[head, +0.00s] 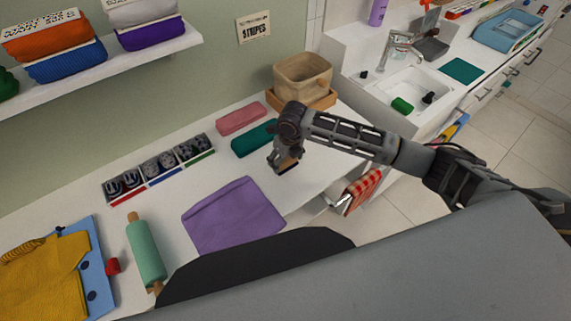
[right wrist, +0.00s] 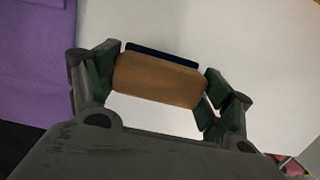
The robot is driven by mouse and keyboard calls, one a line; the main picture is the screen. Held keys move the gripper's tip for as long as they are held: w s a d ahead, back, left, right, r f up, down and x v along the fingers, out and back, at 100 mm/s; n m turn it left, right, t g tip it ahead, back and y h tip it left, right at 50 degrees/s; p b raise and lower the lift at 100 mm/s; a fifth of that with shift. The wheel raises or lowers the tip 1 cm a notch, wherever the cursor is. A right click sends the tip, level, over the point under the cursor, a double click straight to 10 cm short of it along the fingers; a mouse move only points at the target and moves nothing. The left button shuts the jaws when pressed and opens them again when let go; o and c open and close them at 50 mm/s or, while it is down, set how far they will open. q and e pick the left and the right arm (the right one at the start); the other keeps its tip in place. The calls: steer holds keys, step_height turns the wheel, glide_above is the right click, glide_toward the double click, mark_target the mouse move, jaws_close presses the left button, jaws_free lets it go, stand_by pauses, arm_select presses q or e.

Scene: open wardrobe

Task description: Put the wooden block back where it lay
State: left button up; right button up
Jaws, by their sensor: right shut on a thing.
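The wooden block (right wrist: 158,80) is light brown with a dark blue strip along one long side. In the right wrist view it lies between the two fingers of my right gripper (right wrist: 155,85), which is shut on it at its ends. In the head view the right gripper (head: 283,163) holds the block over the white table (head: 318,165), right of the purple cloth (head: 233,215). The gripper partly hides the block there. I cannot tell whether the block touches the table. My left gripper is not in view.
A teal cloth (head: 254,138) and a pink cloth (head: 241,118) lie just behind the gripper. A beige bin (head: 303,77) stands at the back. A green rolling pin (head: 145,252) lies at the left. Bare white table surrounds the gripper on its right.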

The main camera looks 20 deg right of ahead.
mark_target(285, 165)
steer(key=shift+f, duration=1.65)
steer(key=shift+f, duration=0.1)
steer(key=o, duration=0.9)
steer(key=shift+o, duration=0.2)
steer(key=r, duration=0.4)
steer(key=s+r, duration=0.1)
steer(key=r, duration=0.7)
steer(key=shift+s+d, duration=0.3)
steer(key=shift+s, duration=0.05)
